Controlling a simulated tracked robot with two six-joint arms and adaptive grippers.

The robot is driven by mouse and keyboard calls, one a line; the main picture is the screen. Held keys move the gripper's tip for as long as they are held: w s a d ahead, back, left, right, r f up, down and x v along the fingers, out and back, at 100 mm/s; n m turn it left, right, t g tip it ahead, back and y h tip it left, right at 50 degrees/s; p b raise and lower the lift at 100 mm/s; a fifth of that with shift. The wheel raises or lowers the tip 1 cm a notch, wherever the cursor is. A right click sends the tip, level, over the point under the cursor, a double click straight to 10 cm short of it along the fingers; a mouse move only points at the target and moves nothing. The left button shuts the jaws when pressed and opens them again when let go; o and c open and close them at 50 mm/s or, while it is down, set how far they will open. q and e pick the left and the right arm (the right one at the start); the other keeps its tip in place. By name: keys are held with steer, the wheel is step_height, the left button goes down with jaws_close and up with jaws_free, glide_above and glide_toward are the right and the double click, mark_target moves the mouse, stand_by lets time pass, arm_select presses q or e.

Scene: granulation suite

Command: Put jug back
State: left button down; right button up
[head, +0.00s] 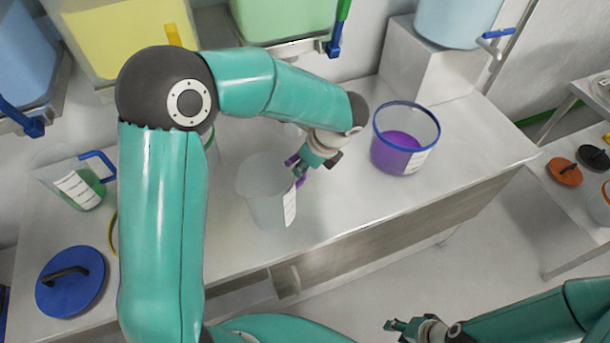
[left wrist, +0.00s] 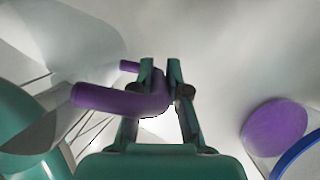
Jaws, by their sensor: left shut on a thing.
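A clear, empty-looking jug (head: 262,195) with a white label and a purple handle is over the middle of the steel bench. My left gripper (head: 300,168) is at the jug's right side, shut on its handle. In the left wrist view, the fingers (left wrist: 161,88) close on the purple handle (left wrist: 110,99), and the clear jug wall (left wrist: 75,35) fills the upper left. I cannot tell whether the jug's base touches the bench. My right gripper (head: 397,326) is low at the right, away from the bench; its finger opening is too small to tell.
A blue-rimmed tub of purple liquid (head: 404,142) stands right of the jug. A blue-handled jug with green liquid (head: 75,180) and a blue lid (head: 70,280) are at the left. Tapped containers, one yellow (head: 125,35), line the back. The bench front right is clear.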

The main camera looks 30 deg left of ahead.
mark_target(303, 176)
arm_select(q)
steer(key=shift+f, duration=2.05)
steer(key=shift+f, duration=0.15)
steer(key=c, duration=1.2)
jaws_free()
steer(key=shift+r, duration=0.2)
steer(key=v, duration=1.2)
